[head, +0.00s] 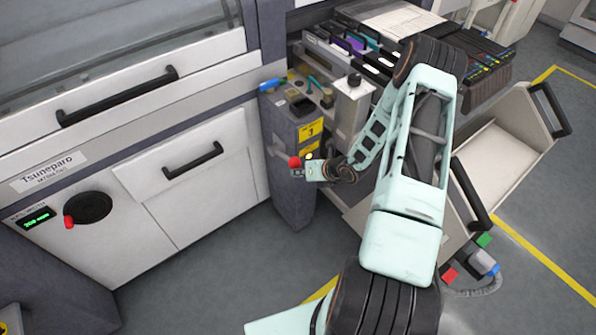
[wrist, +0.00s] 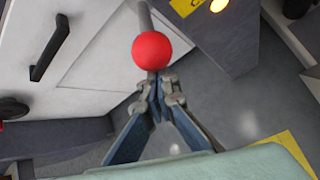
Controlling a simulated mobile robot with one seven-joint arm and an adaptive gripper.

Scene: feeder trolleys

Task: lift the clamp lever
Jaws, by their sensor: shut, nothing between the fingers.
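The clamp lever shows as a grey rod (wrist: 144,17) with a red ball knob (wrist: 151,51) at its end, in the upper middle of the wrist view. In the head view the red knob (head: 294,162) is beside the grey trolley post with the yellow label. My gripper (wrist: 157,82) is shut and empty, its fingertips at the lower edge of the knob in the wrist view. In the head view my gripper (head: 298,173) is just below the knob. I cannot tell whether the fingertips touch it.
The grey trolley post (head: 293,195) stands between the white machine front (head: 100,230) and the feeder trolley. A black drawer handle (head: 193,160) is to the left. A red-tipped dial (head: 88,207) is farther left. An open light bin (head: 500,155) is at right.

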